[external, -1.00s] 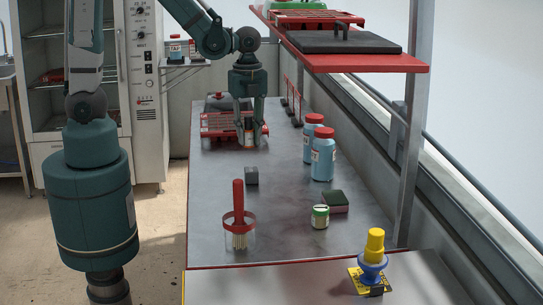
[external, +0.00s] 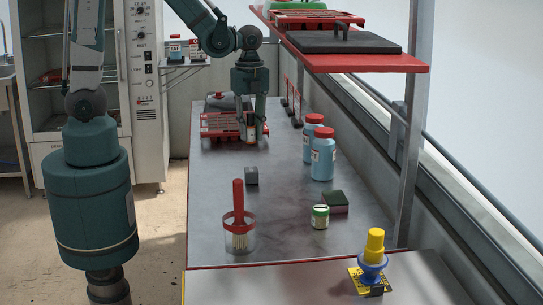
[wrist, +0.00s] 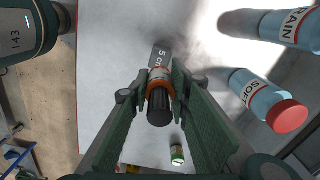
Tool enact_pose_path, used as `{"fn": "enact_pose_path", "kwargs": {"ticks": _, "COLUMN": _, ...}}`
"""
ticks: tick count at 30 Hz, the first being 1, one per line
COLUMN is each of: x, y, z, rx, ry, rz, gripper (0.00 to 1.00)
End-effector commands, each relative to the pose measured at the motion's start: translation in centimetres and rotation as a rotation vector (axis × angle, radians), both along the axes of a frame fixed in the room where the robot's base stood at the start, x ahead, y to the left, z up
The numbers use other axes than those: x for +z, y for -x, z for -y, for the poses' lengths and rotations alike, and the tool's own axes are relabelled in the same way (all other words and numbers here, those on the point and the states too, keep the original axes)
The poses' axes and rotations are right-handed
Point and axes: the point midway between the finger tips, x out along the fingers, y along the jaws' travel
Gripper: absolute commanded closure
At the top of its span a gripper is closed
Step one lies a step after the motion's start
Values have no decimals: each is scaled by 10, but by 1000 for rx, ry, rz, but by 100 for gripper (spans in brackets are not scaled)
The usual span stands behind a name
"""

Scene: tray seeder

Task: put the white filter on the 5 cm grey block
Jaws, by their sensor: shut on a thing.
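The white filter (wrist: 157,74) is between my gripper's fingers; in the wrist view it shows a dark ribbed end, an orange band and a pale part. My gripper (external: 252,141) is shut on it, above the far part of the bench; it also fills the lower middle of the wrist view (wrist: 160,92). The 5 cm grey block (external: 251,176) stands on the bench, nearer the external camera than my gripper. In the wrist view the block (wrist: 162,54) shows its "5 cm" label just beyond the filter, which hides part of it. The filter and block appear apart.
A red tray (external: 213,123) lies behind my gripper. Two blue bottles (external: 312,138) (external: 323,160) stand right of the block. A green-lidded jar (external: 320,217), a sponge (external: 335,202) and a brush in a glass (external: 239,240) stand nearer. The bench around the block is clear.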

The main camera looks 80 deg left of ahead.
Motion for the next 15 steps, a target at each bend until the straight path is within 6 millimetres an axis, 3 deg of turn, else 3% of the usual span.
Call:
{"fn": "enact_pose_path", "kwargs": {"ticks": 9, "x": -37, "y": 0, "z": 0, "rx": 0, "ry": 0, "rz": 0, "gripper": 91}}
{"fn": "enact_pose_path", "kwargs": {"ticks": 15, "x": -50, "y": 0, "z": 0, "rx": 0, "ry": 0, "rz": 0, "gripper": 91}}
